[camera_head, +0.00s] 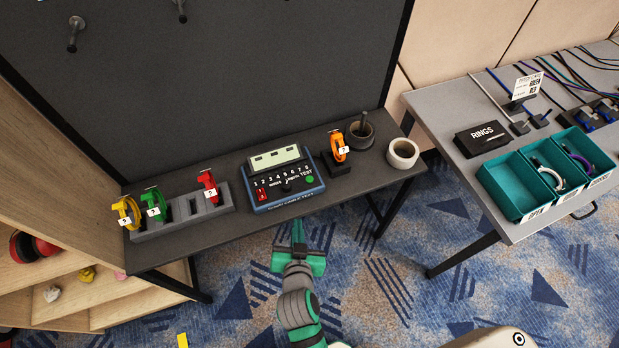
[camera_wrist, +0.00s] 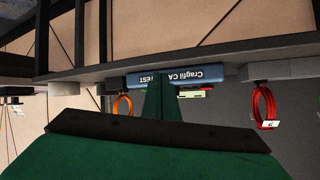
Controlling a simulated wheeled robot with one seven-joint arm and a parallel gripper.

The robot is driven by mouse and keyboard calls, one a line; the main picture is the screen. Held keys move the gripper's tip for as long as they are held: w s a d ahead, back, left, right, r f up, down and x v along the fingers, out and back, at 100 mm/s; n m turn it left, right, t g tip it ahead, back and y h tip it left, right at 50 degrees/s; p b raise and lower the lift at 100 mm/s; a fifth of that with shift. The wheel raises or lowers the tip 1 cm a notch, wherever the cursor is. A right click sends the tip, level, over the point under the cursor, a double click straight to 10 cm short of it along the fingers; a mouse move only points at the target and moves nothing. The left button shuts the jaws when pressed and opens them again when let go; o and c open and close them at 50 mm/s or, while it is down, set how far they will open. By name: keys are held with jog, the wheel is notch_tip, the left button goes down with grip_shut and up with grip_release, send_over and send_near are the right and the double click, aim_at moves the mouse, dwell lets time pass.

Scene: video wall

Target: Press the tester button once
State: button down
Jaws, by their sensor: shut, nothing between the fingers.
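The tester (camera_head: 283,178) is a blue-and-black box with a pale screen, a row of numbers and a red switch (camera_head: 262,194). It stands on the dark shelf table. Its green button (camera_head: 309,179), beside the TEST label, is at its right side. My gripper (camera_head: 298,228) is shut and empty, just in front of the table's front edge, pointing at the tester. In the wrist view the tester (camera_wrist: 205,73) appears upside down beyond my shut fingers (camera_wrist: 162,85); its top and button are not clearly seen there.
Left of the tester, a grey holder (camera_head: 184,223) bears yellow, green and red tagged rings. A side table holds teal bins (camera_head: 510,188).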

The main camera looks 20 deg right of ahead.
aim_at(307, 182)
jog(key=w+d+r+m+h, duration=0.1)
jog(key=w+d+m, duration=0.1)
jog(key=w, duration=0.1)
jog(key=w+d+r+m+g+h, duration=0.1)
jog(key=w+r+m, duration=0.1)
jog(key=w, duration=0.1)
jog(key=w+d+r+m+g, duration=0.1)
jog(key=w+d+r+m, duration=0.1)
jog(key=w, duration=0.1)
jog(key=shift+w+d+h, duration=0.2)
jog(key=shift+d+h, duration=0.1)
jog(key=shift+h, duration=0.1)
jog(key=w+d+r+m+g, duration=0.1)
jog(key=w+r+m+g, duration=0.3)
jog(key=r+m, duration=0.3)
jog(key=shift+d+r+m+h, duration=0.35)
jog(key=shift+r+m+h, duration=0.05)
jog(key=shift+r, duration=0.4)
jog(key=shift+s, duration=0.1)
jog(key=shift+d+f, duration=0.1)
jog(key=shift+f, duration=4.3)
